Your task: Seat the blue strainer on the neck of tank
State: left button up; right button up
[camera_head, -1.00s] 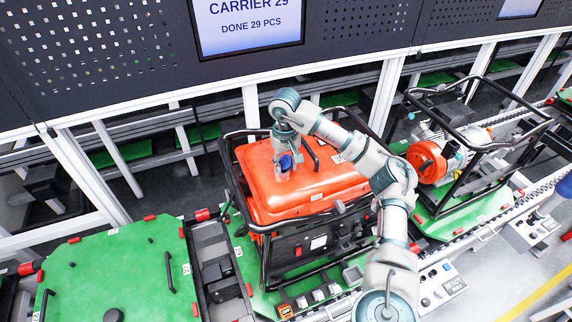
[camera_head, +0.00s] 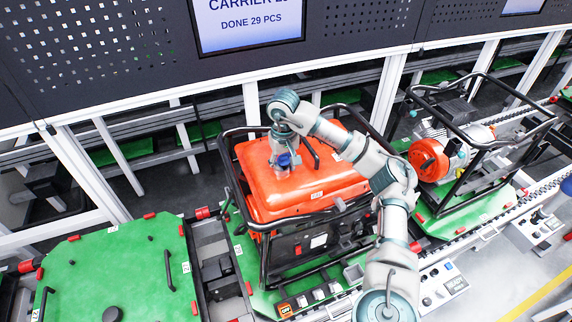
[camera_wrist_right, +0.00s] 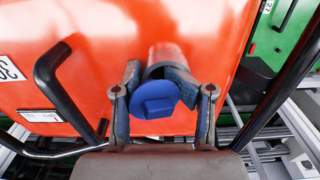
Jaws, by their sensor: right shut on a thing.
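The orange tank (camera_head: 300,188) sits inside a black tube frame on a green pallet. My right gripper (camera_head: 284,166) is over the tank's upper left part, shut on the blue strainer (camera_head: 285,161). In the right wrist view the strainer (camera_wrist_right: 156,98) shows a blue hexagonal end between the fingers of my right gripper (camera_wrist_right: 158,82). My left gripper is out of view.
Black frame bars (camera_head: 232,190) surround the tank, and a black handle (camera_wrist_right: 58,80) stands close to the gripper. Another framed machine (camera_head: 432,160) stands to the right. An empty green pallet (camera_head: 115,275) lies to the left. A dark panel with a screen (camera_head: 250,22) stands behind.

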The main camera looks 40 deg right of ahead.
aim_at(284, 157)
jog(key=o, duration=1.2)
jog(key=shift+s+a+f, duration=0.1)
jog(key=shift+a+f, duration=0.15)
jog(key=shift+f, duration=0.45)
jog(key=shift+o, duration=0.8)
jog(key=shift+d+f, duration=0.1)
jog(key=shift+d, duration=0.1)
jog(key=shift+a+r, duration=0.35)
jog(key=shift+a, duration=0.2)
jog(key=o, duration=0.5)
jog(key=shift+r, duration=0.1)
jog(key=shift+c, duration=0.2)
jog(key=shift+d, duration=0.75)
jog(key=shift+a+r+p, duration=0.45)
jog(key=shift+r+p, duration=0.35)
jog(key=shift+r, duration=0.05)
jog(key=shift+a+r+p, duration=0.15)
jog(key=shift+r+p, duration=0.25)
jog(key=shift+r, duration=1.1)
jog(key=shift+w+d+r, duration=0.2)
jog(key=shift+d+r, duration=0.3)
jog(key=shift+r, duration=0.3)
jog(key=shift+a+r, duration=0.1)
jog(key=shift+r, duration=0.15)
jog(key=shift+a, duration=0.2)
jog(key=shift+a, duration=0.1)
